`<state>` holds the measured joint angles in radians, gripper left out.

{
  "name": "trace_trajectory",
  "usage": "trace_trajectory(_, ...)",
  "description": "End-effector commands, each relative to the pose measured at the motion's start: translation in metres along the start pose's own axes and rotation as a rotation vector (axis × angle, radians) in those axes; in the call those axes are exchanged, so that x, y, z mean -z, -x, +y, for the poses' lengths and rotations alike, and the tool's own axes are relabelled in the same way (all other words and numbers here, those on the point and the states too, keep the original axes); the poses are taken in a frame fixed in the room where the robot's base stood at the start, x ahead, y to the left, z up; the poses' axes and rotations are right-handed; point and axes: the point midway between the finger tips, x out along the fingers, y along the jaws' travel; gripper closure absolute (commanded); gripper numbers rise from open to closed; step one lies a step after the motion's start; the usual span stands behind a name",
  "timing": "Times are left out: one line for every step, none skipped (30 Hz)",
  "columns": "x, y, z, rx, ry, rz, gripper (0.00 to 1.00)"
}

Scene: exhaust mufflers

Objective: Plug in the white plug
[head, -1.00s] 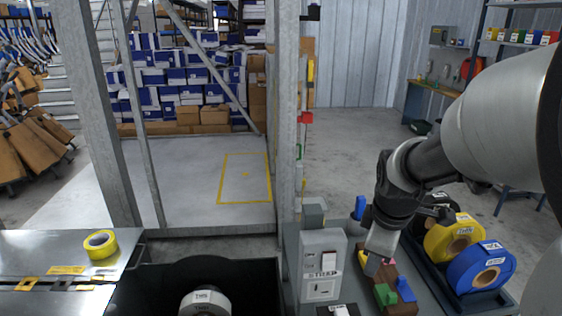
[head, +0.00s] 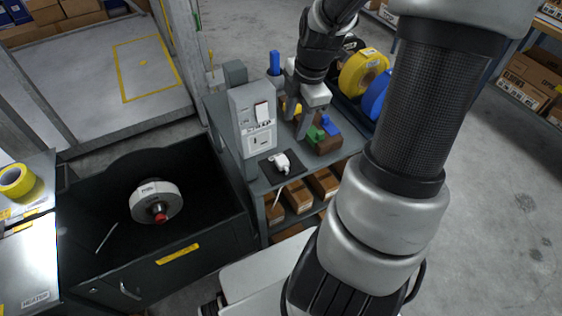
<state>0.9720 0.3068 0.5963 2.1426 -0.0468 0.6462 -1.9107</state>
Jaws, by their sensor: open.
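The white plug (head: 281,162) lies on a small black pad on the grey bench top, in front of a grey upright box (head: 252,118). The box has a white panel with a dark outlet slot (head: 261,140) low on its front. A white cord end seems to hang down below the plug. My gripper (head: 297,124) points down, open and empty, behind and slightly right of the plug and to the right of the box. It is apart from the plug.
Brown, green and blue blocks (head: 323,136) sit just right of my gripper. A black bin (head: 90,215) with a white roll (head: 157,202) is at left. Boxes (head: 298,198) fill the shelf below.

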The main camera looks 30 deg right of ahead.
Motion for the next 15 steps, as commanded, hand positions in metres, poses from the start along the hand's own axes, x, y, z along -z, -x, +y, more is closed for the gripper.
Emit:
trace_trajectory(0.001, -0.012, -0.002, 0.004, 0.002, 0.004, 0.57)
trace_trajectory(0.001, -0.018, -0.002, 0.004, 0.003, 0.004, 0.57)
trace_trajectory(0.001, -0.028, -0.002, 0.004, 0.003, 0.004, 0.57)
trace_trajectory(0.001, -0.035, -0.002, 0.005, 0.001, 0.005, 0.57)
trace_trajectory(0.001, -0.042, -0.002, 0.005, 0.002, 0.004, 0.57)
trace_trajectory(0.001, -0.051, -0.002, 0.005, 0.003, 0.004, 0.57)
trace_trajectory(0.001, -0.057, -0.002, 0.005, 0.002, 0.004, 0.57)
trace_trajectory(0.001, -0.064, -0.002, 0.004, 0.002, 0.004, 0.57)
trace_trajectory(0.002, -0.073, -0.002, 0.005, 0.004, 0.003, 0.57)
trace_trajectory(0.001, -0.079, -0.002, 0.005, 0.002, 0.003, 0.57)
trace_trajectory(0.001, -0.085, -0.002, 0.004, 0.001, 0.003, 0.57)
trace_trajectory(0.002, -0.092, -0.002, 0.005, 0.002, 0.003, 0.57)
trace_trajectory(0.002, -0.097, -0.002, 0.004, 0.003, 0.003, 0.57)
trace_trajectory(0.001, -0.101, -0.002, 0.003, 0.002, 0.001, 0.57)
trace_trajectory(0.001, -0.106, -0.001, 0.003, 0.002, 0.001, 0.57)
